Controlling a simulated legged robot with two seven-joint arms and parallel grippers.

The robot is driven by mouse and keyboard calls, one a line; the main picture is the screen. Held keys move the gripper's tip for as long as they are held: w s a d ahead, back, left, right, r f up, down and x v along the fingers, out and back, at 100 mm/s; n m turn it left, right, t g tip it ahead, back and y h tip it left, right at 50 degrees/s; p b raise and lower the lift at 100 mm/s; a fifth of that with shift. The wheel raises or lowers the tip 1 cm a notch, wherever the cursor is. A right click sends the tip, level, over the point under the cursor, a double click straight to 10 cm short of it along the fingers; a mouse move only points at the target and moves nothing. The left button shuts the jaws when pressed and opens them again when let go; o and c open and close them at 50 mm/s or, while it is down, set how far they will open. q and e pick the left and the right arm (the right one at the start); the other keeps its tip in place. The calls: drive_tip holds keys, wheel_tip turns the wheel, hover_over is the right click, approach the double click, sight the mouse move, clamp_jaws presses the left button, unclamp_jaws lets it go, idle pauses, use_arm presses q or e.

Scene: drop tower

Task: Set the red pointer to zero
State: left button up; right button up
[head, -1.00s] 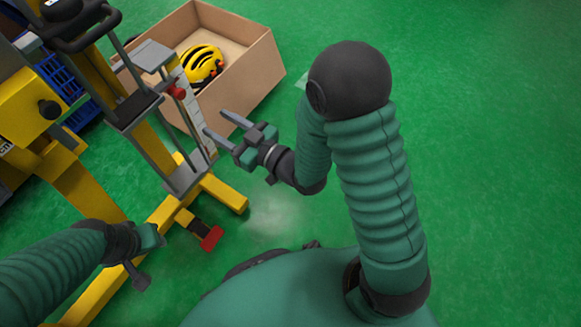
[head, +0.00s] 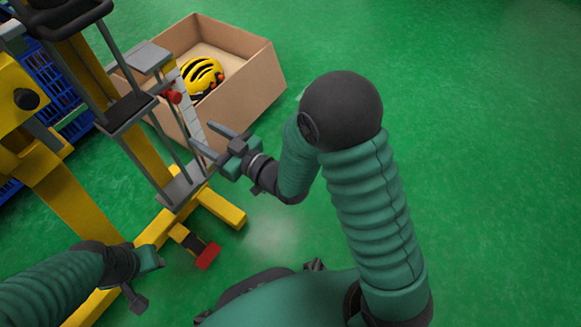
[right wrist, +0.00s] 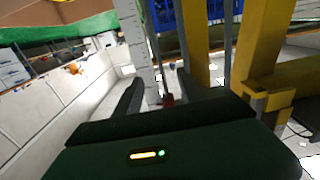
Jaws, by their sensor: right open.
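The red pointer (head: 173,96) sits on the yellow and grey drop tower, beside a white upright scale (head: 190,108). In the right wrist view a small dark red part (right wrist: 168,99) shows between my fingers, near the foot of the white scale (right wrist: 140,50). My right gripper (head: 203,134) is open and empty, with its fingers pointing at the tower, below and right of the pointer. The scale's marks are too small to read. My left gripper (head: 150,259) is low at the left; its fingers are hard to make out.
A cardboard box (head: 250,88) holding a yellow helmet (head: 202,75) stands behind the tower. A yellow foot beam (head: 222,208) and a red pedal-like part (head: 208,256) lie low near the tower. A blue crate (head: 45,90) is at the left. Green floor is clear at right.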

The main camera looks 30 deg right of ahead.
drive_tip(key=p+v, duration=1)
drive_tip(key=w+d+f+g+h+b, duration=0.3)
drive_tip(key=d+f+g+h+b, duration=0.15)
drive_tip(key=f, duration=0.25)
drive_tip(key=s+d+f+m+g+h+b, duration=0.2)
drive_tip(key=s+d+m+g+h, duration=0.2)
drive_tip(key=s+d+g, duration=0.1)
drive_tip(key=shift+s+d, duration=0.7)
drive_tip(key=shift+s, duration=0.2)
drive_tip(key=shift+r, duration=0.15)
